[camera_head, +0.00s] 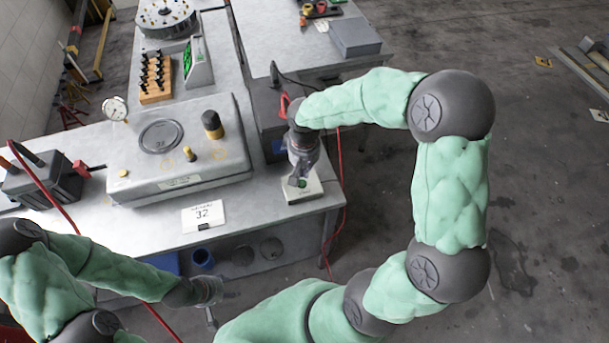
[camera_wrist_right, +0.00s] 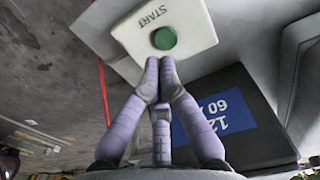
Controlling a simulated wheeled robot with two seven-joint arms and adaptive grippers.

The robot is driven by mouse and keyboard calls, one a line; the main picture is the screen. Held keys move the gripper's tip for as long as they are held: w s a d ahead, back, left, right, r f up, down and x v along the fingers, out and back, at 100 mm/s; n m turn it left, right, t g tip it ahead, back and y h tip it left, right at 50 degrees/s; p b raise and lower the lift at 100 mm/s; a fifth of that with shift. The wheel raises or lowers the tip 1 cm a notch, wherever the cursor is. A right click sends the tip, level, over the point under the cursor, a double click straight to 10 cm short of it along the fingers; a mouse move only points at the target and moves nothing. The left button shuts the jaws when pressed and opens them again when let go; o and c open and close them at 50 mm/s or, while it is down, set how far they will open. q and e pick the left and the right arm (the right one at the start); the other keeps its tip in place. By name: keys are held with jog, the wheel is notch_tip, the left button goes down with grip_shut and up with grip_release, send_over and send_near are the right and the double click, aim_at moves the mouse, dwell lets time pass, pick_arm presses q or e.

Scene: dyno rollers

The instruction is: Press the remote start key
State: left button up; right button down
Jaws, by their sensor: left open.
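The remote start key is a round green button (camera_wrist_right: 164,38) on a pale box (camera_wrist_right: 195,22) marked START in the right wrist view. In the head view that box (camera_head: 313,190) sits near the right front corner of the grey bench. My right gripper (camera_head: 299,180) points down over the box and hides part of it. In the right wrist view its fingertips (camera_wrist_right: 160,64) are together and empty, right beside the button's edge; I cannot tell whether they touch it. My left gripper (camera_head: 212,312) is open and empty, low in front of the bench.
A dark battery box with a blue label (camera_wrist_right: 228,112) stands close to the start box. A large grey housing (camera_head: 175,150) with a gauge and a card marked 32 (camera_head: 203,215) are to the left. A red cable (camera_head: 340,165) hangs at the bench's right edge.

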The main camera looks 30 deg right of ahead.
aim_at(304, 182)
pick_arm(q)
jog(key=shift+w+r+p, duration=0.15)
jog(key=shift+r+p, duration=0.6)
jog(key=shift+r, duration=0.05)
pick_arm(e)
notch_tip(304, 182, up, 9)
jog(key=shift+w+d+f, duration=0.15)
jog(key=shift+w+f, duration=0.05)
jog(key=shift+w, duration=0.05)
jog(key=shift+s, duration=0.1)
